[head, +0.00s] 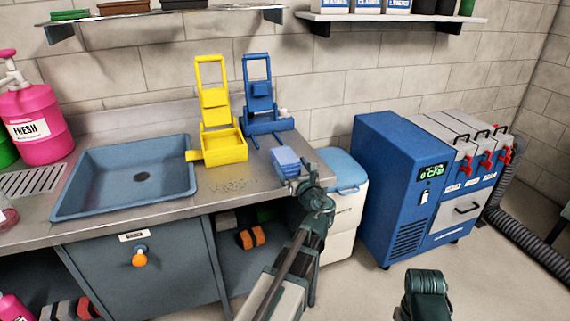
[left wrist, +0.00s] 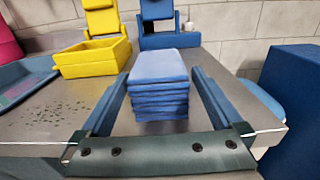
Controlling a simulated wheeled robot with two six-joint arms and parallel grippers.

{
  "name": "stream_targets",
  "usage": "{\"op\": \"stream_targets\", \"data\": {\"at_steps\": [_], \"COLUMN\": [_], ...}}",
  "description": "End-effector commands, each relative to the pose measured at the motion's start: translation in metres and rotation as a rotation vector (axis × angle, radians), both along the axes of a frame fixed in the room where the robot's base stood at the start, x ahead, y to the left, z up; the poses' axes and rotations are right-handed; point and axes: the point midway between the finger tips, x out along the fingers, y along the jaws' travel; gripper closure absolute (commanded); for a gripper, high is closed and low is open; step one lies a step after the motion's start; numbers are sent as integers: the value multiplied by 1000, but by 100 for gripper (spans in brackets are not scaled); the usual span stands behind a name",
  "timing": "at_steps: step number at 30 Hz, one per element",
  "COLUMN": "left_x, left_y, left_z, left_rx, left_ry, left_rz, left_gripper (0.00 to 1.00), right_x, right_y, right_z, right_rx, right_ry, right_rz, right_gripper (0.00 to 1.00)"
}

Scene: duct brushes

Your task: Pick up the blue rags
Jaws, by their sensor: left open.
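The blue rags (head: 287,157) are a neat folded stack on the metal counter, near its right end. In the left wrist view the rags (left wrist: 158,85) stand straight ahead between my fingers. My left gripper (head: 291,172) is at the stack's near side. In the left wrist view the left gripper (left wrist: 160,76) is open, one finger on each side of the stack, with gaps showing between fingers and cloth. The rags rest on the counter and are not gripped. My right gripper is out of view; only a dark part of my right arm shows at the bottom right.
A blue sink (head: 125,178) lies left. A white and blue cooler (head: 346,190) and a blue machine (head: 390,190) stand right of the counter (head: 235,188).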

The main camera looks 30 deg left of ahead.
Motion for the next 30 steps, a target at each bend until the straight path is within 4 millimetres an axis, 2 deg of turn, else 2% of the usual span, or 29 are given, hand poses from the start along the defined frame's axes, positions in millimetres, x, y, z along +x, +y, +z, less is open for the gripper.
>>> {"op": "stream_targets", "data": {"at_steps": [8,14,18,25,26,30], "left_x": [5,21,33,32,32,32], "left_y": [6,27,40,41,41,41], "left_z": [2,10,7,7,7,7], "left_rx": [0,-1,0,0,-1,-1], "left_ry": [0,-1,0,0,-1,-1], "left_rz": [0,1,1,-1,-1,-1], "left_gripper": [0,0,0,0,4,29], "right_x": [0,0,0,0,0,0], "right_y": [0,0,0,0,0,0], "right_z": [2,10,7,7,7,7], "right_rx": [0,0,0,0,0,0], "right_ry": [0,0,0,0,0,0], "right_rz": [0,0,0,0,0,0], "right_gripper": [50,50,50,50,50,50]}}
